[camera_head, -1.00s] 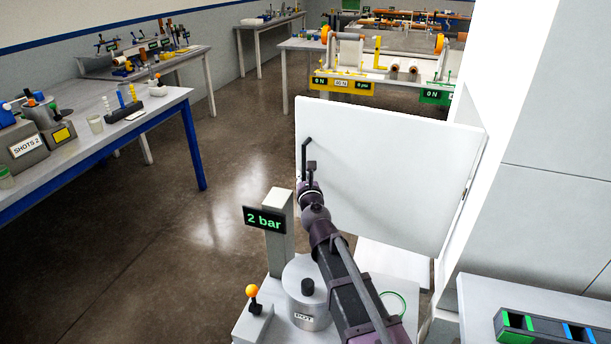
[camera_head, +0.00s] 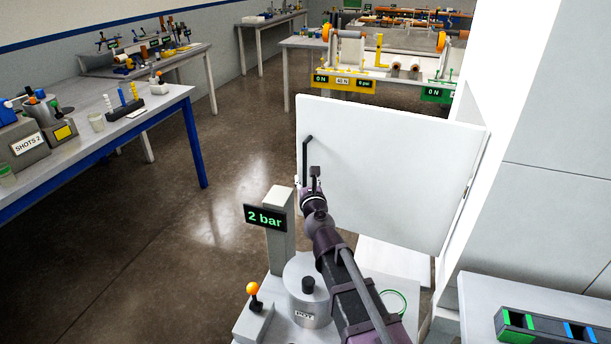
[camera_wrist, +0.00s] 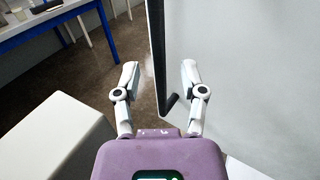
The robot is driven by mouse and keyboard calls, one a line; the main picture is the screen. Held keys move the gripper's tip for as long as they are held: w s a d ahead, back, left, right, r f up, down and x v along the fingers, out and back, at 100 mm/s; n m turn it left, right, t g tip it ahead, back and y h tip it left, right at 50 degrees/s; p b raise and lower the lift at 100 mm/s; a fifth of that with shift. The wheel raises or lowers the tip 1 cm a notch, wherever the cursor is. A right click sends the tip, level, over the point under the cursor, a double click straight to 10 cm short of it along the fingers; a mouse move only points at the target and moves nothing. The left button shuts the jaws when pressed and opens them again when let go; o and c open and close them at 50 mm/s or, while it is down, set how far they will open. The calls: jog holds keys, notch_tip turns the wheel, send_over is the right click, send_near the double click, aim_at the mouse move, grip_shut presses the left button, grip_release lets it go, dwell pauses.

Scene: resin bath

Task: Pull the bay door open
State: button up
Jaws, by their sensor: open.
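The bay door (camera_head: 400,170) is a white panel standing swung out from the tall white cabinet on the right. Its black bar handle (camera_head: 306,158) is upright near the door's left edge. My gripper (camera_head: 315,175) is just right of the handle's lower part in the head view. In the wrist view, my gripper (camera_wrist: 160,85) has its two pale fingers spread wide. The handle (camera_wrist: 156,60) shows between them, with its lower foot (camera_wrist: 171,103) near the right finger. The fingers do not close on it; I cannot tell how far off it is in depth.
A white cart with a grey pot (camera_head: 307,290), an orange-knobbed lever (camera_head: 252,290) and a "2 bar" display post (camera_head: 265,218) stands in front. A blue-legged bench (camera_head: 150,110) is at left. Open floor (camera_head: 170,220) lies between bench and door.

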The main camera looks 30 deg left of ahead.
jog(key=v, duration=0.8)
jog(key=shift+s, duration=0.3)
jog(key=shift+d+r, duration=0.15)
